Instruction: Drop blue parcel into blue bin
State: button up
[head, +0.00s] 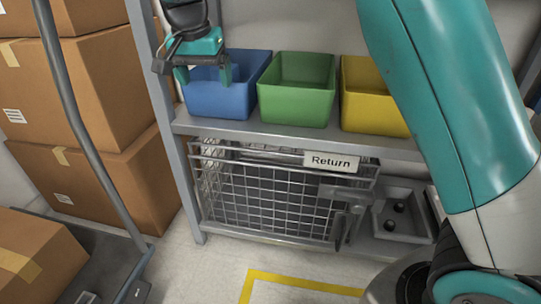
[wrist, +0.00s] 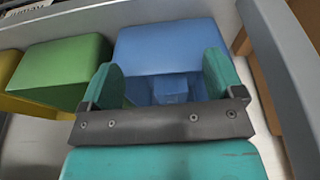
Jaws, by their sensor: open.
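The blue bin (head: 222,97) stands at the left end of the upper shelf. My gripper (head: 203,75) is over its left side, fingers pointing down and apart. In the wrist view the fingers of my gripper (wrist: 162,68) are spread, with nothing between them touching either one. A small blue block, which looks like the blue parcel (wrist: 170,90), shows between and below the fingers, inside the blue bin (wrist: 150,42). Its lower part is hidden by the gripper's crossbar.
A green bin (head: 297,95) and a yellow bin (head: 368,108) stand to the right on the shelf. The shelf's left upright (head: 160,90) is close to my gripper. Below is a wire cage with a Return sign (head: 331,161). Cardboard boxes (head: 100,180) stand at left.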

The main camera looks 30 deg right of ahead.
jog(key=s+f+n+g+y, duration=0.1)
jog(key=s+n, duration=0.6)
jog(key=s, duration=1)
jog(key=s+d+f+n+g+y, duration=0.1)
jog(key=s+f+n+y, duration=0.2)
jog(key=s, duration=1.3)
jog(key=n+y, duration=0.2)
jog(key=n, duration=0.2)
jog(key=shift+s+f, duration=0.35)
jog(key=shift+d+r, duration=0.1)
notch_tip(320, 180, up, 49)
jog(key=p, duration=4.9)
jog(key=shift+r+p, duration=0.2)
jog(key=shift+p, duration=0.15)
